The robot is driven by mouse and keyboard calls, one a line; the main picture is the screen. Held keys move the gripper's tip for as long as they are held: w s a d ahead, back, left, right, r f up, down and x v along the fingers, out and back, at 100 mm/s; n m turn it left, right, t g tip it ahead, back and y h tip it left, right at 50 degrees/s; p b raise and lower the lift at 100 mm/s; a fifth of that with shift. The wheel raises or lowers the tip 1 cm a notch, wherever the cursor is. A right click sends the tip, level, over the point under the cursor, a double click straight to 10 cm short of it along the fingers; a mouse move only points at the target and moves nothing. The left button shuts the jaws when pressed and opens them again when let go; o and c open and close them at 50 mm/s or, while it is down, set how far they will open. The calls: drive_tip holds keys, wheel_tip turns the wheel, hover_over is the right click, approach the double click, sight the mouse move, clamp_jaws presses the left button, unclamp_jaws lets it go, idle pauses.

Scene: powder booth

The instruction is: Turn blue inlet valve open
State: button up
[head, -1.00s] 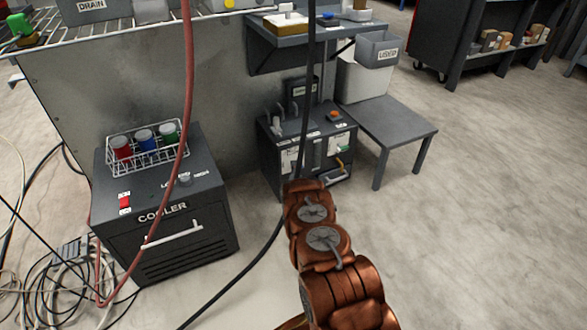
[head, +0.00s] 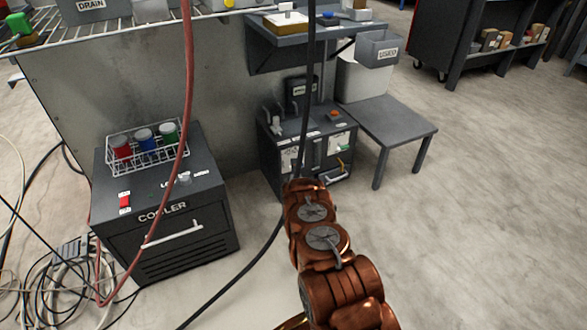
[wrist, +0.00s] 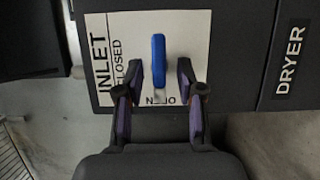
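The blue inlet valve handle (wrist: 158,60) shows in the wrist view as an upright blue bar on a white label plate (wrist: 190,32). The plate reads INLET and CLOSED along its left side, with OPEN upside down below the handle. My gripper (wrist: 160,75) is open, with one finger on each side of the handle's lower part and visible gaps between. The handle's long side runs up and down in this picture. In the head view my arm reaches toward the dark dryer unit (head: 325,128); my gripper and the blue handle are hidden there.
A DRYER label (wrist: 291,60) is on the panel to the right. In the head view the cooler (head: 190,240) stands left with a wire basket of cups. A black hose hangs in front of the dryer unit.

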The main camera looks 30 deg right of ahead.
drive_tip(key=v, duration=1.2)
idle(0.5)
idle(0.4)
